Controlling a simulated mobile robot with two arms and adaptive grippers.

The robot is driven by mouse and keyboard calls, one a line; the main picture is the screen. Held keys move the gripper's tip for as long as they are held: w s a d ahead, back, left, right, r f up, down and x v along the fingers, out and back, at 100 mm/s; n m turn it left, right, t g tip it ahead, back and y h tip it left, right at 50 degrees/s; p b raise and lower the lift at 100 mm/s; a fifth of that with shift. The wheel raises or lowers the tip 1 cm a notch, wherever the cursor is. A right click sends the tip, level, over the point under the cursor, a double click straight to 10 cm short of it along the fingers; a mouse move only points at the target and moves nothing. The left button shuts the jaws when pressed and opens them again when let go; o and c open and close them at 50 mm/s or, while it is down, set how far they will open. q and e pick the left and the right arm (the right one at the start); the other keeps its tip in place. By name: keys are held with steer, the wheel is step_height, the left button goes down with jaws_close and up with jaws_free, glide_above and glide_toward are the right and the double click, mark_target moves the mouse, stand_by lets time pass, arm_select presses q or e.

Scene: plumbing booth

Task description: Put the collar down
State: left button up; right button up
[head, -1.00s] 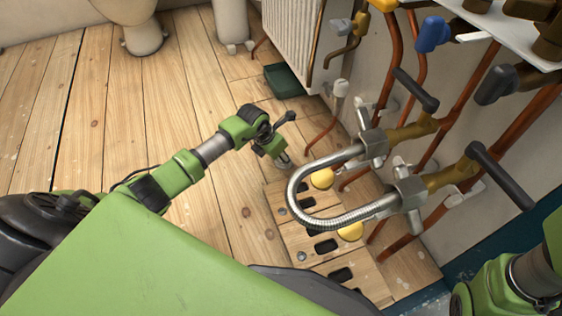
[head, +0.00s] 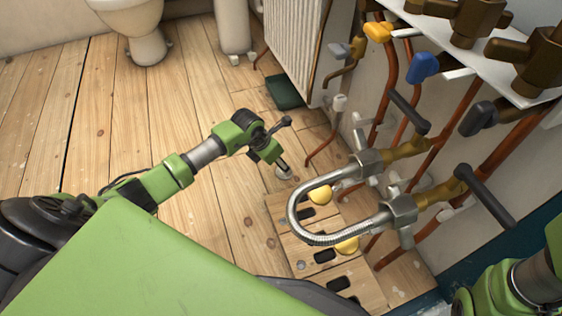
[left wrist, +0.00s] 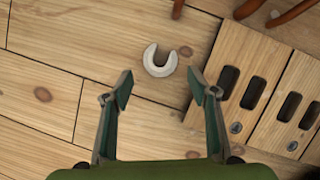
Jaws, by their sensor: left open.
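The collar (left wrist: 160,61) is a white C-shaped ring lying flat on the wooden floorboards. Its gap faces up in the left wrist view. In the head view the collar (head: 284,173) shows as a small pale ring just under my left gripper (head: 282,165). In the left wrist view my left gripper (left wrist: 160,88) is open and empty. Its two fingers are spread on either side of the collar and a little short of it, with no contact visible. My right gripper is out of view; only part of my right arm shows at the lower right.
A slotted wooden board (head: 300,238) lies right of the collar, with yellow knobs (head: 347,245) near it. A braided metal hose (head: 300,222) loops out from the wall valves above it. Copper pipes (head: 325,150) rise nearby. Floorboards (head: 110,110) to the left are clear.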

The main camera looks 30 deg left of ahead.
arm_select(q)
steer(key=p+v, duration=0.3)
steer(key=v, duration=0.3)
steer(key=shift+s+r, duration=0.2)
steer(key=shift+r, duration=0.05)
steer(key=shift+r+p, duration=0.15)
steer(key=shift+p, duration=0.2)
